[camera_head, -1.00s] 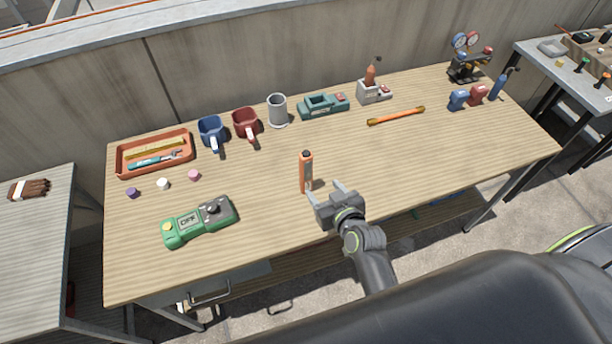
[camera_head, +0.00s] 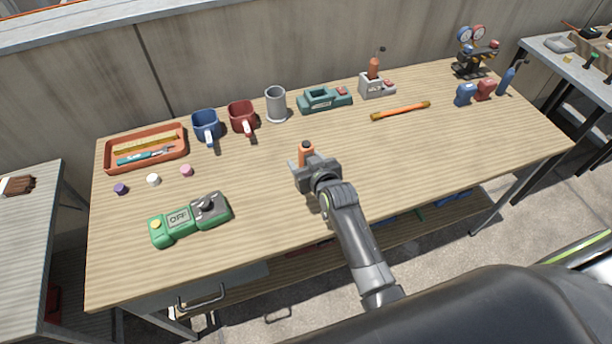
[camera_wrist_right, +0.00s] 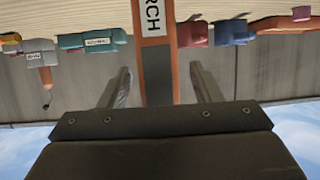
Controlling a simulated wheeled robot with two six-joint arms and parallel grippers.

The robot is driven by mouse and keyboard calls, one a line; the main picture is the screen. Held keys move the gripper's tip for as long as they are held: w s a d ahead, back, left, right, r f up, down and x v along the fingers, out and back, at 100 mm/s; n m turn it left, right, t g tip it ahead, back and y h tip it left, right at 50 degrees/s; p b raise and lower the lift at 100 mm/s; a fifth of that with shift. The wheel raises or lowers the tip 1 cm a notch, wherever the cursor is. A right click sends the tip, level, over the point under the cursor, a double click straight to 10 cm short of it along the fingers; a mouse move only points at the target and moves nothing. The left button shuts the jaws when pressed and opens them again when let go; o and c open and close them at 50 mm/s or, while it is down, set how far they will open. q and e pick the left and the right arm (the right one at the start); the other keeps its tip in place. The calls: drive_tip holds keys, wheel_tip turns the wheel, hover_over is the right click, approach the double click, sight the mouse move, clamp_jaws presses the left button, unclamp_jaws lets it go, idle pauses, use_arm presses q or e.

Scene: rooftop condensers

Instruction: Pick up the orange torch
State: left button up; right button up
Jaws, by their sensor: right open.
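The orange torch (camera_head: 306,149) stands upright on the wooden workbench (camera_head: 400,170); its lower part is hidden behind my right gripper in the head view. My right gripper (camera_head: 306,162) is open at the torch, on its near side. My left gripper is not in view.
A green box marked OFF (camera_head: 190,219) lies left of the torch. An orange-handled rod (camera_head: 400,110) lies at back right.

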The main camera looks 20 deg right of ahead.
drive_tip(key=shift+b+x, duration=0.5)
drive_tip(key=shift+x, duration=0.4)
drive_tip(key=shift+s, duration=0.1)
drive_tip(key=c, duration=1.2)
